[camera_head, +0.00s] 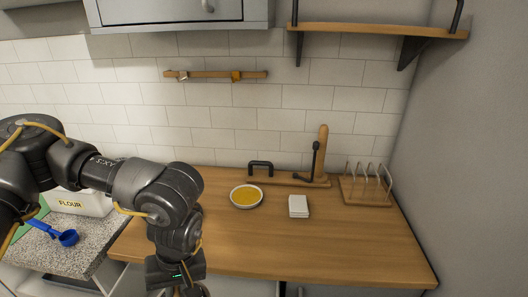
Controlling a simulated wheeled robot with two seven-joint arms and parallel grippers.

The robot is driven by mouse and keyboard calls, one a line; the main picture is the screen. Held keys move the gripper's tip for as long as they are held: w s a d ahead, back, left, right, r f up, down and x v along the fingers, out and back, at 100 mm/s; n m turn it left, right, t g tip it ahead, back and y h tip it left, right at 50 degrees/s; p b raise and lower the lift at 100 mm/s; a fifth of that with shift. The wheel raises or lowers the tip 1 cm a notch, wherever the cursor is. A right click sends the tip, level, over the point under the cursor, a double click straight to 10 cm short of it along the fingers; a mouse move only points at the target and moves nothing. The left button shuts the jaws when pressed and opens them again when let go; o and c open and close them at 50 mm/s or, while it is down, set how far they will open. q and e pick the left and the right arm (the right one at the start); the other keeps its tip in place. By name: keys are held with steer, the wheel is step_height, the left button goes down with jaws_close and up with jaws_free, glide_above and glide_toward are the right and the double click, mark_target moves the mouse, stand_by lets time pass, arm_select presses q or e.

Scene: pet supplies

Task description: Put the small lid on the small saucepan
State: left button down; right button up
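I see no saucepan and no lid that I can make out in the head view. My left arm comes in from the left and reaches down in front of the wooden counter (330,245). My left gripper (187,291) is at the bottom edge of the picture, mostly cut off, so its fingers and anything between them are hidden. My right gripper is out of view.
A white dish with yellow contents (246,196), a small white block (298,206), a wooden stand (324,158) and a wire rack (367,188) are on the counter. A flour container (72,204) and blue scoop (67,238) are left. The counter's front right is clear.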

arm_select(q)
steer(key=a+m, duration=0.1)
steer(key=a+r+m, duration=0.1)
steer(key=m, duration=0.1)
steer(key=a+r+m, duration=0.1)
steer(key=shift+s+m+t, duration=0.25)
steer(key=shift+m+t, duration=0.15)
steer(key=d, duration=1.5)
steer(key=shift+s+d, duration=0.15)
steer(key=shift+d, duration=0.05)
